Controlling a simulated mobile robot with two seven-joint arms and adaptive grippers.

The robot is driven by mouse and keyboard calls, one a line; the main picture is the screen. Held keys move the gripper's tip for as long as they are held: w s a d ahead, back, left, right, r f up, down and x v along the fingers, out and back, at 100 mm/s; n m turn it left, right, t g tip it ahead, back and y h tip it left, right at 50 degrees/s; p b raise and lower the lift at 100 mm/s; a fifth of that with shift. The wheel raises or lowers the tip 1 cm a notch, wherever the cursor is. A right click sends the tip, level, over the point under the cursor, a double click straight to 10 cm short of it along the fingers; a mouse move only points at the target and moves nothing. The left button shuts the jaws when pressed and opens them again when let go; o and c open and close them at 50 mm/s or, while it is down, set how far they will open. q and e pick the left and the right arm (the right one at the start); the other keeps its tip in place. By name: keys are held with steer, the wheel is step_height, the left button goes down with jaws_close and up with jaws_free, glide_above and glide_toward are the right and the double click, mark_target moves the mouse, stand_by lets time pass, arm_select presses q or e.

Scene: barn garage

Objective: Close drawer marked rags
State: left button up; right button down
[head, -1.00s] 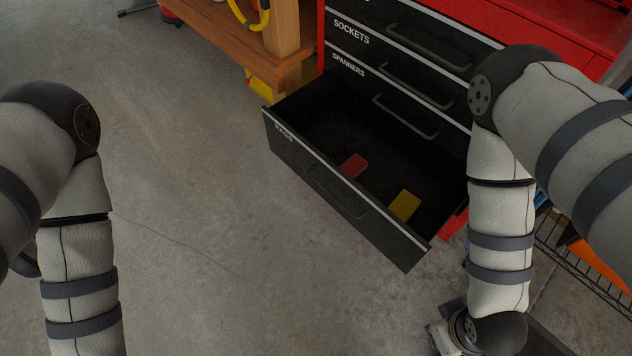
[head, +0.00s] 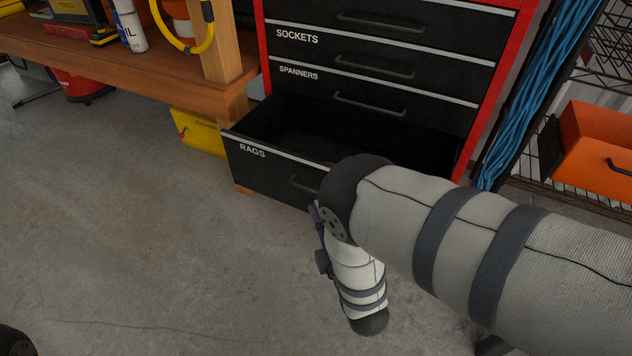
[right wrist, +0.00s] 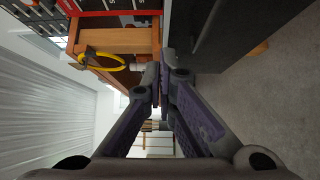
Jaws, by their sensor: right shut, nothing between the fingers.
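The drawer marked RAGS (head: 262,170) is the lowest black drawer of the red tool cabinet and stands pulled out. Its label is at the left of its front. My right arm covers the right part of that front and some of the inside. My right gripper (head: 316,218) shows partly, in front of the drawer's handle area; whether it touches cannot be told. In the right wrist view its purple-padded fingers (right wrist: 160,70) are shut and empty, close beside a dark panel (right wrist: 225,35) that looks like the drawer front. My left gripper is out of view.
The SOCKETS (head: 330,52) and SPANNERS (head: 320,82) drawers above are shut. A wooden bench (head: 120,62) stands left, with a yellow box (head: 200,132) under it. A wire rack with an orange bin (head: 590,150) stands right. The floor in front is clear.

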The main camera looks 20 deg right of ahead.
steer(key=w+d, duration=0.1)
steer(key=w, duration=0.2)
steer(key=w+d+b, duration=0.1)
steer(key=w, duration=0.2)
steer(key=w+d+b, duration=0.1)
steer(key=w, duration=0.2)
steer(key=shift+w+d, duration=0.25)
arm_select(q)
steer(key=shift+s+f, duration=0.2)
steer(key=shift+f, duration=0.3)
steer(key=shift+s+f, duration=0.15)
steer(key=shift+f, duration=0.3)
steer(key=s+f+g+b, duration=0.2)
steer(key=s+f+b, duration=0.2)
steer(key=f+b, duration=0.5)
steer(key=shift+b, duration=1.3)
arm_select(e)
steer(key=w+d, duration=1.4)
steer(key=d, duration=0.3)
steer(key=shift+w+d, duration=0.15)
steer(key=shift+w, duration=0.2)
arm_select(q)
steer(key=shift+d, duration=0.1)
